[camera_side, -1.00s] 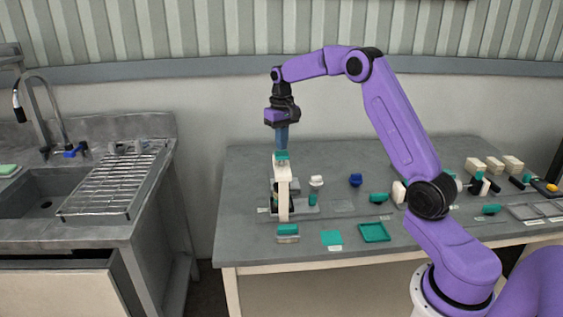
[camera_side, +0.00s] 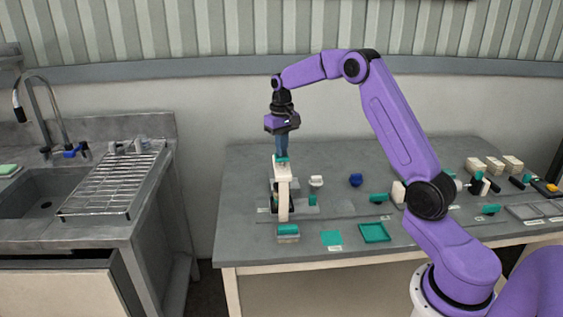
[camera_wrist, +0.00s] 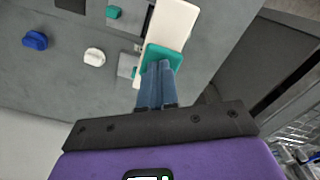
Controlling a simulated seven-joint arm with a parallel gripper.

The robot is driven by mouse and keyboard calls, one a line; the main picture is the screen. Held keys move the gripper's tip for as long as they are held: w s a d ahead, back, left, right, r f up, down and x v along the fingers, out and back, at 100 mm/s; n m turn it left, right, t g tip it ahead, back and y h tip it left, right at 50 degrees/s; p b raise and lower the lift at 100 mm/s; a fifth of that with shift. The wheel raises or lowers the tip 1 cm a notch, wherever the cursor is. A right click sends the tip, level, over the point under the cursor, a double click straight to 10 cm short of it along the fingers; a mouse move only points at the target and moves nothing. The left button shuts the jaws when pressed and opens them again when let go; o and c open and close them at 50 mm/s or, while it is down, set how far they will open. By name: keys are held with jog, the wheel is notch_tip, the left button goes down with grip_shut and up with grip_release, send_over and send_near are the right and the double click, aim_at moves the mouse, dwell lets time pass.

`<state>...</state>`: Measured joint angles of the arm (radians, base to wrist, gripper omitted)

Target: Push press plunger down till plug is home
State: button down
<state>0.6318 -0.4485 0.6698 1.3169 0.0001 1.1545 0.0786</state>
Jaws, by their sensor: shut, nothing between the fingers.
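The press (camera_side: 283,190) is a cream upright frame on the left part of the grey table. Its plunger has a teal cap (camera_side: 282,159) at the top, which also shows in the wrist view (camera_wrist: 164,52). My gripper (camera_side: 282,154) points straight down over the press, with its blue fingers shut and their tips at the teal cap. In the wrist view the fingertips (camera_wrist: 158,66) lie over the teal cap and seem to touch it. A small teal piece (camera_side: 312,200) is at the press's lower right. I cannot tell whether it is the plug.
A white knob-like piece (camera_side: 316,181) and a blue piece (camera_side: 355,180) stand right of the press. A teal-topped block (camera_side: 288,232), a teal square (camera_side: 331,238) and a teal tray (camera_side: 374,232) lie in front. A sink with a rack (camera_side: 112,183) is at the left.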

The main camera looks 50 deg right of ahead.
jog(key=shift+s+f, duration=0.1)
jog(key=shift+f, duration=0.8)
dwell(2.4)
jog(key=shift+r, duration=0.1)
jog(key=shift+r, duration=3.3)
